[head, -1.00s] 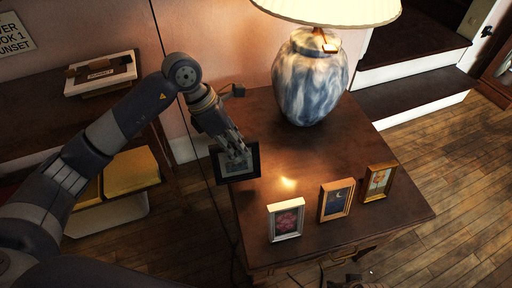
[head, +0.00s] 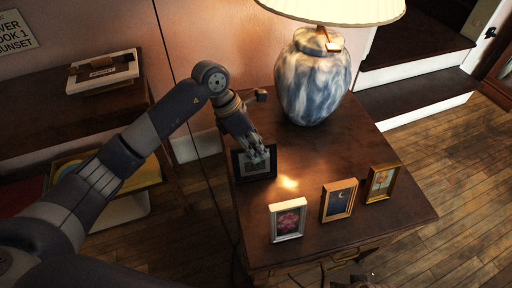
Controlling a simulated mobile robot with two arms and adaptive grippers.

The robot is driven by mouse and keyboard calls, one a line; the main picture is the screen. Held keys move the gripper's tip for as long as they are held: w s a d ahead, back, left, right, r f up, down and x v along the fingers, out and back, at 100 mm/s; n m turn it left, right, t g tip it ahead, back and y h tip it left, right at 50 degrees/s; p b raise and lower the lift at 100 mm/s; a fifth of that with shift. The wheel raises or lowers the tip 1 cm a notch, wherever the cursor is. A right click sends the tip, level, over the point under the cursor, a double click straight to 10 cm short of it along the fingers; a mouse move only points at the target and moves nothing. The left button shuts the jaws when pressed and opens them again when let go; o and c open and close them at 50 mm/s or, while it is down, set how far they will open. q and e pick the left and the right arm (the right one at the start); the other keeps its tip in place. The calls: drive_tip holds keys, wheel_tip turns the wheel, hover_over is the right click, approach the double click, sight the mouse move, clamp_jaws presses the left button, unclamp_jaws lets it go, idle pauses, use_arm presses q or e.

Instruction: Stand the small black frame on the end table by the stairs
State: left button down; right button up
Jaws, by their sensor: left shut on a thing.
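The small black frame (head: 242,170) is in the grasp of my left gripper (head: 258,153), whose fingers are shut on its upper edge. The frame is upright above the left part of the end table (head: 312,182), near the table's left edge. I cannot tell whether its bottom edge touches the tabletop. The stairs (head: 414,98) rise behind the table at the right. My right gripper is not clearly in view.
A marbled blue lamp (head: 313,78) stands at the table's back. A white frame (head: 288,220), a wooden frame (head: 339,201) and a gold frame (head: 382,183) stand along the front. A shelf unit (head: 60,115) is at the left. The table's middle is clear.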

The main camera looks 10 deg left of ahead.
use_arm(q)
drive_tip(key=c, duration=1.5)
unclamp_jaws()
drive_tip(key=shift+o, duration=0.2)
use_arm(e)
drive_tip(key=shift+w+r, duration=0.2)
drive_tip(key=shift+r, duration=0.05)
drive_tip(key=shift+r, duration=0.1)
use_arm(q)
drive_tip(key=shift+a+r, duration=0.15)
drive_tip(key=shift+r, duration=0.3)
drive_tip(key=p+v, duration=0.1)
drive_tip(key=v, duration=1)
use_arm(e)
drive_tip(key=f, duration=0.5)
drive_tip(key=shift+s, duration=0.35)
